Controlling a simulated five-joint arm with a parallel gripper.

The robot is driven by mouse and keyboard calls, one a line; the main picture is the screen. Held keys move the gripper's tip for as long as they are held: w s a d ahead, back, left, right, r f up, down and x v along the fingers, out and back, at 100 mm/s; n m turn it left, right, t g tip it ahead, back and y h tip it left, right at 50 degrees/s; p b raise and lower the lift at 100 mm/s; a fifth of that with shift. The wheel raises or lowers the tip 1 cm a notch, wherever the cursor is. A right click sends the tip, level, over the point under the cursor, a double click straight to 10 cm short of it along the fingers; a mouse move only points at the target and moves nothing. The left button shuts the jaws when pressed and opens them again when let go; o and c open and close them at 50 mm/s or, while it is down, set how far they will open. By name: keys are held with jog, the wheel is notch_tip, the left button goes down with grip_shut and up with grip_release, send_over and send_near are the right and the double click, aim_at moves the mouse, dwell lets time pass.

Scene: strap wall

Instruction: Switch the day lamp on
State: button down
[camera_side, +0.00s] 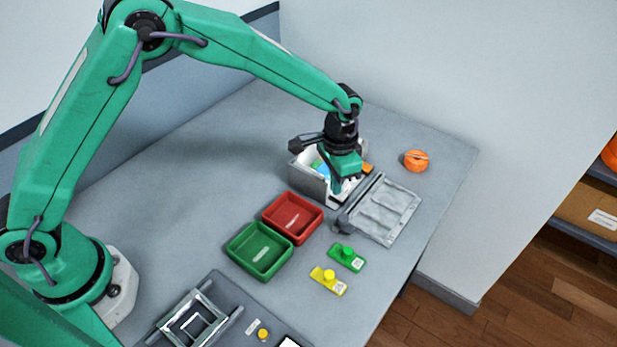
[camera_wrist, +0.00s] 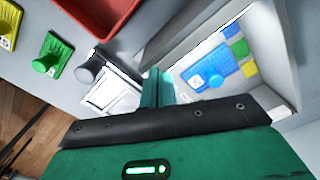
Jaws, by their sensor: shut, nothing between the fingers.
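I cannot tell for sure which thing is the day lamp or its switch. A small amber button (camera_side: 263,334) sits beside a white label (camera_side: 252,326) at the front edge of the side view; the writing is too small to read. My gripper (camera_side: 337,186) is shut and empty, pointing down over the open grey box (camera_side: 309,180). In the wrist view its fingers (camera_wrist: 157,80) are together at the box's edge. A blue knobbed plate (camera_wrist: 208,74) lies in the box, with yellow and green pieces beside it. The box's flat grey lid (camera_side: 385,210) lies open to the right.
A red tray (camera_side: 293,217) and a green tray (camera_side: 260,251) stand left of the lid. Green (camera_side: 347,257) and yellow (camera_side: 328,280) knobbed plates lie in front. An orange round object (camera_side: 416,160) is near the far edge. A metal frame (camera_side: 193,320) stands at the front.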

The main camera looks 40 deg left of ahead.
notch_tip(320, 180, up, 8)
jog(key=shift+f, duration=0.25)
dwell(0.6)
jog(key=shift+a+r, duration=0.1)
jog(key=s+a+r+n+t, duration=0.3)
jog(key=s+a+r, duration=0.6)
jog(key=a+r, duration=0.45)
jog(key=s+a+n+t, duration=0.1)
jog(key=s+a, duration=0.3)
jog(key=s, duration=0.4)
jog(key=s+a+r+n+t, duration=0.1)
jog(key=s+a, duration=0.3)
jog(key=s, duration=0.4)
jog(key=shift+a+r+n+t, duration=0.15)
jog(key=shift+n+t, duration=0.15)
jog(key=shift+n, duration=0.2)
